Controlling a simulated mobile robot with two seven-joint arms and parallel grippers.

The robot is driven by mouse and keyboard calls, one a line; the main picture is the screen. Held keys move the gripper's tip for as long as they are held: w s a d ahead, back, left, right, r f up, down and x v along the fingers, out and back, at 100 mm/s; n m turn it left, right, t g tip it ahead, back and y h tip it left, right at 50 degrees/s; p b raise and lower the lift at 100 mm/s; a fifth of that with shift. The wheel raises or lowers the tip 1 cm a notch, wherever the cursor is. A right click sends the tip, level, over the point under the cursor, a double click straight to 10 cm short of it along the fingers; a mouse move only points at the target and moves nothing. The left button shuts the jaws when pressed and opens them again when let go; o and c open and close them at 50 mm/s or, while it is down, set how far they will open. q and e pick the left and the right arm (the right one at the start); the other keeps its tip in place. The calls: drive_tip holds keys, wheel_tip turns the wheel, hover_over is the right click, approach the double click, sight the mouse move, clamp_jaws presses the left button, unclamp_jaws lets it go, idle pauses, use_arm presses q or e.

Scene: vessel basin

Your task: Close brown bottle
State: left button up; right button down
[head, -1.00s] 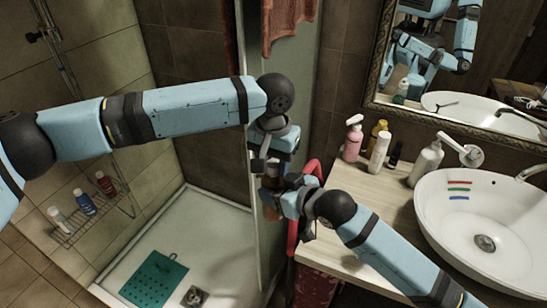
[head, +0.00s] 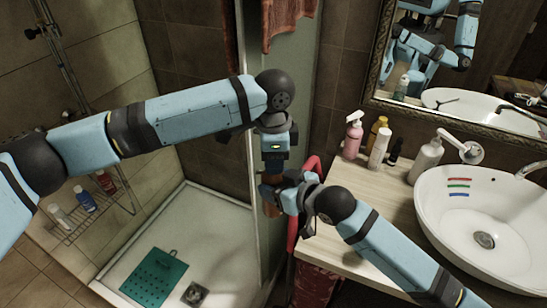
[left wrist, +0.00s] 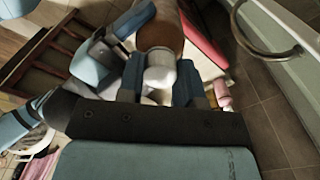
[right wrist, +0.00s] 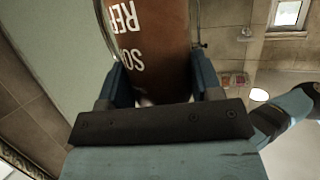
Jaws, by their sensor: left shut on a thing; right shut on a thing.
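The brown bottle (head: 271,210) is held by my right gripper (head: 268,192) in front of the shower's glass edge. In the right wrist view the brown bottle (right wrist: 150,45), with white lettering, sits between the fingers. My left gripper (head: 273,172) points down just above the right one. In the left wrist view it is shut on a white cap (left wrist: 159,70), with the brown bottle (left wrist: 161,25) right beyond it. The cap lines up with the bottle and looks close to or touching it; whether it is seated cannot be told. The bottle's neck is hidden.
A wooden counter (head: 355,205) with a white basin (head: 480,215) is to the right. A pink bottle (head: 353,138), a white bottle (head: 379,148) and a pump bottle (head: 426,160) stand on it. A red rail (head: 292,235) is close beside the right gripper.

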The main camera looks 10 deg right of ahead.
use_arm(q)
drive_tip(key=m, duration=0.2)
drive_tip(key=shift+m, duration=0.3)
drive_tip(key=o, duration=1.1)
wheel_tip(320, 180, up, 12)
